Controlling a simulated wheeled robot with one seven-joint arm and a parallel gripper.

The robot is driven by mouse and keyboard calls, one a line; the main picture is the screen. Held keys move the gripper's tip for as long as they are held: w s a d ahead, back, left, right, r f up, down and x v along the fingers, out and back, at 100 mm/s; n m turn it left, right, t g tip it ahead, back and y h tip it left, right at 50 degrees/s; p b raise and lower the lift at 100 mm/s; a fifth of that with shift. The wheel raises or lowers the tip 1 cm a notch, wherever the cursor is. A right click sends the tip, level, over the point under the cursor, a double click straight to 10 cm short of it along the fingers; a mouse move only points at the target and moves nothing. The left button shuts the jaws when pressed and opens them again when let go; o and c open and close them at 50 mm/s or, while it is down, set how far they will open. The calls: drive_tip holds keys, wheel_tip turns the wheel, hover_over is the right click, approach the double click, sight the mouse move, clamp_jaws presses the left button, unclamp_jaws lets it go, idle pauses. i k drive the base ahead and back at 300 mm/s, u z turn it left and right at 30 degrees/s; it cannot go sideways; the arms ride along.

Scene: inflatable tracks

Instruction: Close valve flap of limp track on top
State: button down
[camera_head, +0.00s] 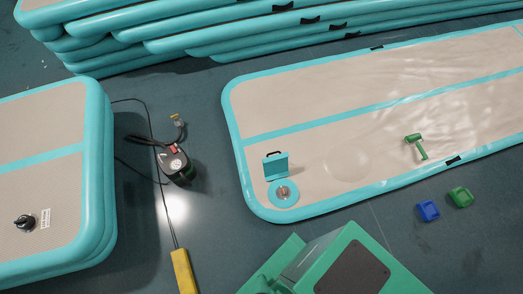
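The limp track (310,115) lies flat and wrinkled on the floor at the right, beige on top with teal edges and a teal stripe. Near its front left corner is a round teal valve (284,193) with a metallic centre. The teal valve flap (276,165) stands raised just behind the valve, with a black handle on its top edge, so the valve is uncovered. My gripper is not in view; green parts that look like my own body fill the bottom middle.
A firm track (40,120) with a black valve fitting (25,222) stands at the left. A black pump (177,165) with hose and cable sits between the tracks. A green hammer-like tool (418,144) lies on the limp track. A yellow bar (184,271) and stacked tracks (200,30) also show.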

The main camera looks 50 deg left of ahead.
sight(276, 167)
drive_tip(key=u, duration=2.3)
drive_tip(key=k, duration=1.4)
drive_tip(key=z, duration=0.25)
drive_tip(key=i, duration=1.65)
drive_tip(key=u, duration=0.05)
